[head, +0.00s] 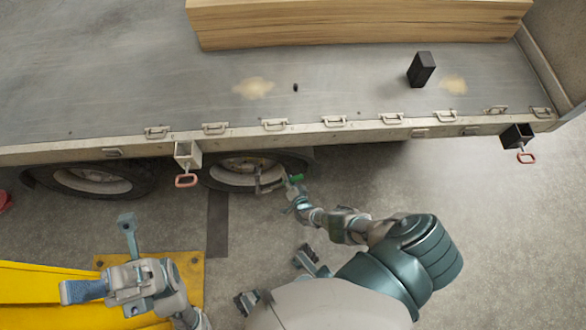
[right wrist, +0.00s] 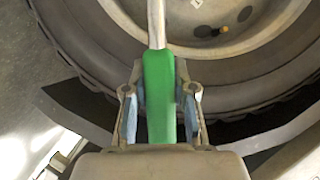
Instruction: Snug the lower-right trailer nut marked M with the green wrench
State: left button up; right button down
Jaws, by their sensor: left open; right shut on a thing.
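In the right wrist view, my right gripper (right wrist: 160,110) is shut on the green handle of the wrench (right wrist: 158,85). The grey shaft runs up over the wheel rim (right wrist: 262,25), and its far end is out of that view. In the head view, my right gripper (head: 290,193) holds the wrench (head: 295,178) beside the trailer wheel (head: 238,172). I cannot tell whether the wrench touches a nut. The nuts are too small to tell apart, and no M mark is readable. My left gripper (head: 101,256) is open and empty at lower left, with its fingers spread.
The trailer bed (head: 340,85) overhangs the wheels, and a second wheel (head: 95,180) is at left. Timber (head: 350,25) and a black block (head: 421,69) lie on the bed. A yellow structure (head: 50,290) is near my left arm. The floor at right (head: 500,240) is clear.

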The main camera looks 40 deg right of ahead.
jog(key=shift+w, duration=0.1)
jog(key=c, duration=1.8)
grip_release()
grip_shut()
jog(key=shift+s+a+r+p, duration=0.1)
jog(key=shift+s+r+p, duration=0.1)
jog(key=shift+p, duration=0.1)
